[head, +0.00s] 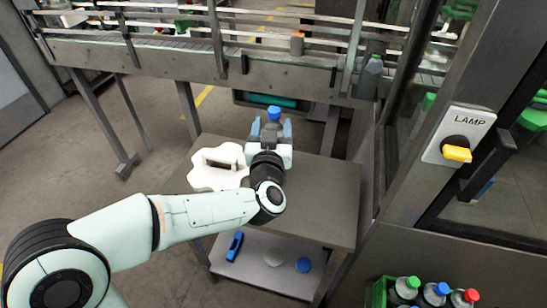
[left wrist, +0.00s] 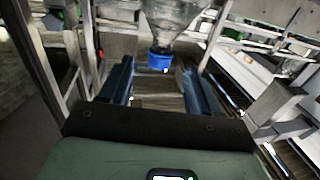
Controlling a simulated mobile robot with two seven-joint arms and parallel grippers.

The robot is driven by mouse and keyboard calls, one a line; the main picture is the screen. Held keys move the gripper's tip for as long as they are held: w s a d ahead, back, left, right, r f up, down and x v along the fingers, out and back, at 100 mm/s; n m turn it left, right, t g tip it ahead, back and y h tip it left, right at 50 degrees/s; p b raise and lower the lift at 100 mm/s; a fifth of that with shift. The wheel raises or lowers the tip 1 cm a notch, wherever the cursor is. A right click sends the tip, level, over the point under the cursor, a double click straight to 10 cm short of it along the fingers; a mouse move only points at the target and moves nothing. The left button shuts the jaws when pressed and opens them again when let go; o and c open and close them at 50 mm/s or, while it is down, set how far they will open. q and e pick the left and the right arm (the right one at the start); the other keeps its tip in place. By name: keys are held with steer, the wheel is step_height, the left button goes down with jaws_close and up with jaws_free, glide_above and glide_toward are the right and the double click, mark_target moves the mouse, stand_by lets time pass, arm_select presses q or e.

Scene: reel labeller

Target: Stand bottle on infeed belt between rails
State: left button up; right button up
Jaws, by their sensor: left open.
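A clear bottle with a blue cap (head: 273,113) is at the far part of the small table, around my left gripper's fingers. My left gripper (head: 272,133) is open, with one blue finger on each side of the bottle in the head view. In the left wrist view the blue cap (left wrist: 160,61) appears between the open fingertips, with the clear body (left wrist: 175,20) above it in the picture; I cannot tell whether either finger touches. The infeed belt with its metal rails (head: 180,37) runs across the back. My right gripper is not in view.
A lamp switch panel (head: 460,135) and a green crate (head: 379,291) of capped bottles are at right. The table's right side is clear.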

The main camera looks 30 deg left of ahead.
mark_target(274, 108)
arm_select(q)
steer(key=p+x, duration=0.1)
steer(key=x, duration=0.6)
steer(key=shift+w+a, duration=0.2)
steer(key=shift+w, duration=0.05)
steer(key=shift+c, duration=0.3)
jaws_close()
stand_by(0.9)
steer(key=shift+r, duration=0.2)
